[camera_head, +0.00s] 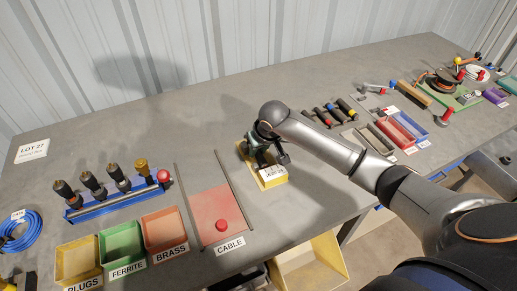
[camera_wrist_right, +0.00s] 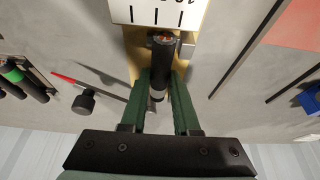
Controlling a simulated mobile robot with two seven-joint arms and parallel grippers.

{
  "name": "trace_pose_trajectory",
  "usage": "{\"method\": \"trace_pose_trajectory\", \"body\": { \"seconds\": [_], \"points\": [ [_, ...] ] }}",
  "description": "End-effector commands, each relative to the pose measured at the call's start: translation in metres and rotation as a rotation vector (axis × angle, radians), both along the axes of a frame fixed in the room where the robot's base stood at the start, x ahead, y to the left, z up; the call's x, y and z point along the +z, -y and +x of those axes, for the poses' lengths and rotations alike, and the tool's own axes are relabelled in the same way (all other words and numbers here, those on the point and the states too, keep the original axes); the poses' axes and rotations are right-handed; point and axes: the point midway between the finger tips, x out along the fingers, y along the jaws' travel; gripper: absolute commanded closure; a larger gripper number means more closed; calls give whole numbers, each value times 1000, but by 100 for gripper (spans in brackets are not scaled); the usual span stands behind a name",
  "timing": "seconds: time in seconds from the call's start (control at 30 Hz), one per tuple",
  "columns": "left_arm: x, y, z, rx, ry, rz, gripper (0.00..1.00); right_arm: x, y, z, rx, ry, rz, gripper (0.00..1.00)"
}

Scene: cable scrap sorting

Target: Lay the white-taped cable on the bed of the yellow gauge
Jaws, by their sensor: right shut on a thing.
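The yellow gauge (camera_head: 272,184) stands on the table near the middle of the head view, with a white scale plate (camera_head: 271,172) at its front end. My right gripper (camera_head: 262,158) is over its rear part, pointing down, and hides much of the bed. In the right wrist view, the green fingers (camera_wrist_right: 161,100) are shut on a black cable (camera_wrist_right: 161,62) with a white band and a copper-coloured end. The cable lies in line with the yellow gauge (camera_wrist_right: 134,42), its end near the scale plate (camera_wrist_right: 150,12). I cannot tell whether it touches the bed. My left gripper is out of view.
A red mat (camera_head: 214,212) between two dark rails lies left of the gauge. A blue rack (camera_head: 113,199) and PLUGS, FERRITE and BRASS bins (camera_head: 164,230) are farther left. More cable pieces (camera_head: 331,113) and small trays (camera_head: 378,141) are to the right.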

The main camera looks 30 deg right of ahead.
Motion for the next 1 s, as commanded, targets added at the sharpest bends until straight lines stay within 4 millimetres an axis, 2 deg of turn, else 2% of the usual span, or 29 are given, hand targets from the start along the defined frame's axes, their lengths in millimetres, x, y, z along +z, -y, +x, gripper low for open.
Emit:
{"method": "trace_pose_trajectory", "body": {
  "seconds": [0.1, 0.13, 0.4, 1.0],
  "points": [
    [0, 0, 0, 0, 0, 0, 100, 1, 0, 0, 0, 1, 0, 100],
    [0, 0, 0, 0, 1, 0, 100, 1, 0, 0, 0, 1, 0, 67],
    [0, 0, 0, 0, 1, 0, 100, 0, 0, 0, 0, 1, 0, 37],
    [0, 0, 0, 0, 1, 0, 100, 2, 0, 0, 0, 1, 0, 36]
  ]
}}
